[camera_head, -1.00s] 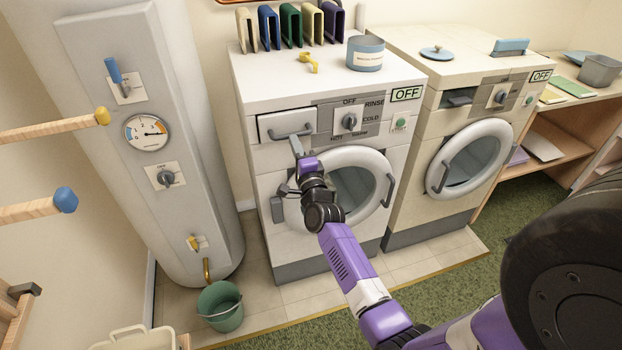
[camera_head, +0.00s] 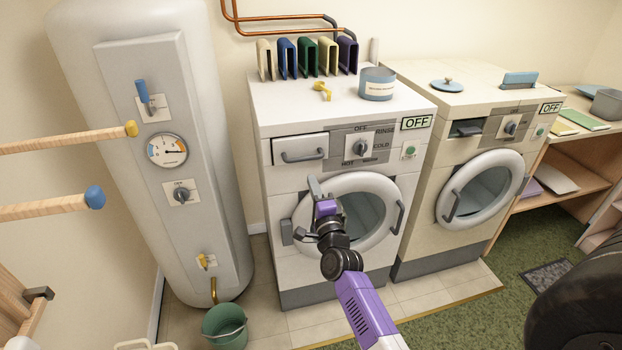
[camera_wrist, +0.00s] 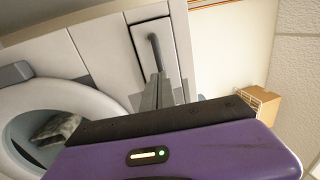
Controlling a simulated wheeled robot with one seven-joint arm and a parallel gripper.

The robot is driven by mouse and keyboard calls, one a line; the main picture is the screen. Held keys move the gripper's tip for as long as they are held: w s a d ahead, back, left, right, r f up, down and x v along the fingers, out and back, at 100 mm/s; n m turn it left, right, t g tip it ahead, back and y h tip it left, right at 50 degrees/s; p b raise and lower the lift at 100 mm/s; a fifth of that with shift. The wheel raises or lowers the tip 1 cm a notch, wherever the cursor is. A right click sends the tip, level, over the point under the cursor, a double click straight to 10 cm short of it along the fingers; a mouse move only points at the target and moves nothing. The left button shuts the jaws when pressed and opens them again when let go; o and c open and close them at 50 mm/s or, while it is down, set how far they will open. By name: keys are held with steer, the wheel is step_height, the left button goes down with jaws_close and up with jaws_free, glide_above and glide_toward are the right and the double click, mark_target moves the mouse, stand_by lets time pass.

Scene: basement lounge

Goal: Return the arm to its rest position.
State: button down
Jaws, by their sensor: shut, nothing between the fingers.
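My gripper (camera_head: 313,187) is in front of the white washing machine (camera_head: 290,188), below its detergent drawer (camera_head: 301,150) and at the upper left of the round door (camera_head: 382,184). Its fingers are together with nothing between them. In the wrist view my gripper's fingers (camera_wrist: 158,90) point toward the drawer handle (camera_wrist: 154,55). They look apart from it, though the gap is hard to judge. The purple arm reaches up from the bottom of the head view.
A grey-white boiler tank (camera_head: 120,220) stands at the left, with a green bucket (camera_head: 225,325) at its foot. Wooden pegs (camera_head: 60,140) jut in from the left. A second washer (camera_head: 440,170) stands at the right.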

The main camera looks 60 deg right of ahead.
steer(key=v, duration=0.7)
